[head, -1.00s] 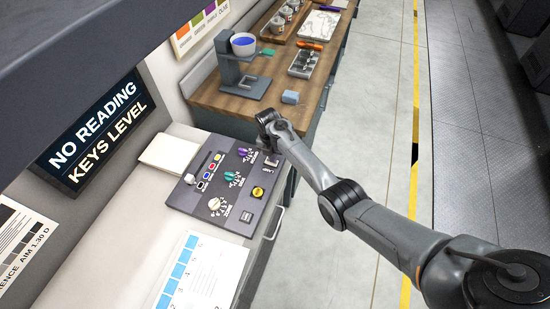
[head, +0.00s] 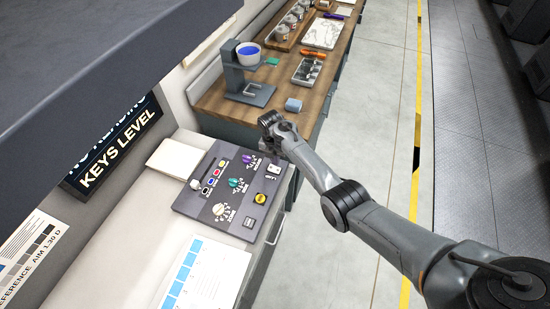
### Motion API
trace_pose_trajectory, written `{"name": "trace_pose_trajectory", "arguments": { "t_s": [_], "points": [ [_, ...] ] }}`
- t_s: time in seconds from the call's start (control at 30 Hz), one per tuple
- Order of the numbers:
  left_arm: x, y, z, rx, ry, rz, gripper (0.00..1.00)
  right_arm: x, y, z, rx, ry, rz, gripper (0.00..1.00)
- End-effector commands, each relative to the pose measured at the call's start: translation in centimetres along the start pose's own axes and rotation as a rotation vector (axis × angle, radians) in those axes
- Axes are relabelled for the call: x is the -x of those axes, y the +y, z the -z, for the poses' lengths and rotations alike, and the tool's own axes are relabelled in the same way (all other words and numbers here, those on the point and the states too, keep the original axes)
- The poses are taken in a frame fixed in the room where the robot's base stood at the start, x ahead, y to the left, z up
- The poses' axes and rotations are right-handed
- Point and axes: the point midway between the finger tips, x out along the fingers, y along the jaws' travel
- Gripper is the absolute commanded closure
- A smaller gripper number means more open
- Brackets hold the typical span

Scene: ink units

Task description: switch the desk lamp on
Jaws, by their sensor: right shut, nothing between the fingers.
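A dark grey control panel (head: 185,204) lies on the pale desk, with several coloured buttons and knobs. At its far right corner is a small white switch (head: 273,168), with a label below it too small to read surely. My right gripper (head: 267,146) is shut and empty, just beyond that corner and above the switch's far side. It looks apart from the switch, though its fingertips are small and partly hidden. I cannot make out a desk lamp or any lit bulb. My left gripper is not in view.
A yellow button (head: 260,198), a white dial (head: 219,209) and a teal knob (head: 236,183) share the panel. A white pad (head: 175,158) and a blue-striped sheet (head: 210,272) lie beside it. Beyond stands a wooden bench (head: 213,98) with a grey stand (head: 234,75) and blue bowl.

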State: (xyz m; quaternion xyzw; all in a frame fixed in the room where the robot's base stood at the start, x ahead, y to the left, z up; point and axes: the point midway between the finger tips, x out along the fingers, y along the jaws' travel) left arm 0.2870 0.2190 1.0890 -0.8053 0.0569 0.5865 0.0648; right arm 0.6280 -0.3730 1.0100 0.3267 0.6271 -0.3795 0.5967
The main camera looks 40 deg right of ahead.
Motion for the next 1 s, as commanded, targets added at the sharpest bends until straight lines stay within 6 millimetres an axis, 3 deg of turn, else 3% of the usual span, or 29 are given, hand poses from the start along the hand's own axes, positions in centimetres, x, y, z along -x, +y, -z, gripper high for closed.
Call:
{"name": "trace_pose_trajectory", "arguments": {
  "t_s": [0.03, 0.5, 0.7, 1.0],
  "points": [
    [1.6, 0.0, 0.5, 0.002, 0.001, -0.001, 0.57, 1.5, -0.2, 0.0, 0.0, 0.0, 0.001, 1.0],
    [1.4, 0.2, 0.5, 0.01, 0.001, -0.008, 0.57, 8.8, -1.8, 0.0, 0.0, -0.001, -0.002, 1.0],
    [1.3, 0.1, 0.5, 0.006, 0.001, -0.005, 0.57, 10.1, -2.1, 0.0, -0.001, 0.0, 0.0, 1.0],
    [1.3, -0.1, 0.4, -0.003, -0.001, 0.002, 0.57, 10.3, -2.2, 0.0, -0.001, 0.0, 0.0, 1.0]
  ]
}}
